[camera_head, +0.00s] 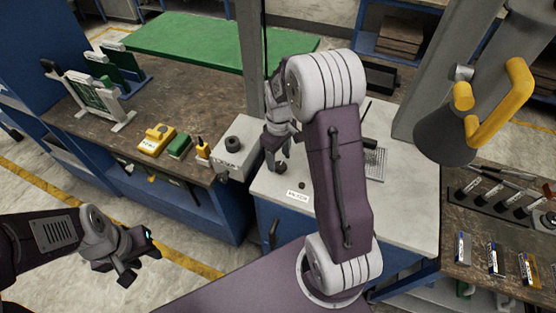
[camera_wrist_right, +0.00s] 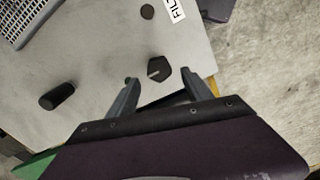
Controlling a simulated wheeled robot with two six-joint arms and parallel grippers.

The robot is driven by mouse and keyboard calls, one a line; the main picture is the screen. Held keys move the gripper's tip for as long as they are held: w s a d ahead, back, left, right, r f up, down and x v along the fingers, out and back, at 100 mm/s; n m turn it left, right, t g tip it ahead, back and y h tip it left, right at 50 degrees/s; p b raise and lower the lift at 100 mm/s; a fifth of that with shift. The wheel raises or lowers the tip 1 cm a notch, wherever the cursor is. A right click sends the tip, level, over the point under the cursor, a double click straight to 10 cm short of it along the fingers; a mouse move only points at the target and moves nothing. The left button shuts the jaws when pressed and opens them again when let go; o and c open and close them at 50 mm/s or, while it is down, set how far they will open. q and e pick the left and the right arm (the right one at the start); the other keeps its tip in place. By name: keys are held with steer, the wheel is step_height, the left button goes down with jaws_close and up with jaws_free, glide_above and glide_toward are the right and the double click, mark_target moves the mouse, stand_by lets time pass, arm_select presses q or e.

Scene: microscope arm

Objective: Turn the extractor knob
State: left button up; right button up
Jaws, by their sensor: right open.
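A dark faceted knob with a pale pointer mark (camera_wrist_right: 159,69) stands on the light worktop (camera_wrist_right: 115,35) in the right wrist view; no label reading "extractor" is legible. My right gripper (camera_wrist_right: 158,82) is open, its fingertips on either side of this knob's near edge. I cannot tell whether they touch it. In the head view my right gripper (camera_head: 274,151) points down over the worktop's left part, close to the small dark knob (camera_head: 282,168). My left gripper (camera_head: 136,262) hangs over the floor at lower left, away from everything; its opening is unclear.
A round black knob (camera_wrist_right: 147,11) and a black cylinder (camera_wrist_right: 57,96) are near the faceted knob. A grey box with a black knob (camera_head: 233,144) stands left of the right gripper. A grey column with a yellow handle (camera_head: 505,105) rises at right.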

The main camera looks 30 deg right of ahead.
mark_target(280, 167)
steer(key=shift+f, duration=1.2)
steer(key=shift+s+d+f, duration=0.1)
steer(key=shift+s+f, duration=0.1)
steer(key=shift+s, duration=0.05)
steer(key=shift+w, duration=0.15)
steer(key=c, duration=0.7)
jaws_close()
